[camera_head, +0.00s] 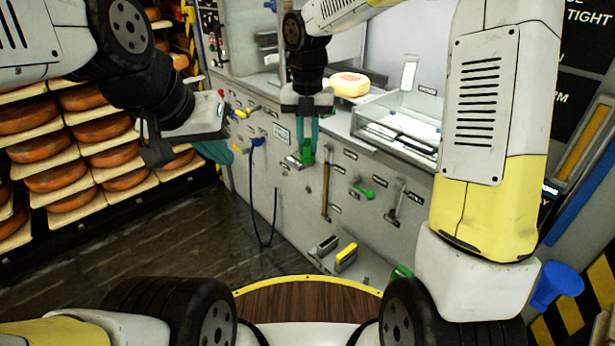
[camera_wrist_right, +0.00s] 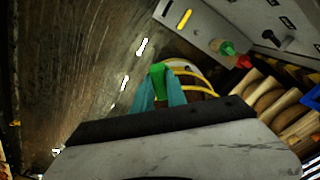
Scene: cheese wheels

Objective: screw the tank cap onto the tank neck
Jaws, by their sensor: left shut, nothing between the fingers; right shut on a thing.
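My right gripper (camera_head: 308,135) hangs upright in front of the panelled counter, its teal fingers shut on a small green piece, which I take to be the tank cap (camera_head: 308,156). In the right wrist view the green cap (camera_wrist_right: 160,69) shows at the tips of the teal fingers (camera_wrist_right: 161,93). My left gripper (camera_head: 222,152) is shut and empty, to the left of the right one, near the counter's left part. I cannot make out the tank neck for certain in either view.
The grey counter front (camera_head: 290,190) carries handles, labels and a hanging blue hose (camera_head: 275,205). A cheese wheel (camera_head: 349,84) and a clear-sided case (camera_head: 400,125) are on top. Racks of cheese wheels (camera_head: 40,147) stand at left. Dark floor (camera_head: 150,240) is open between.

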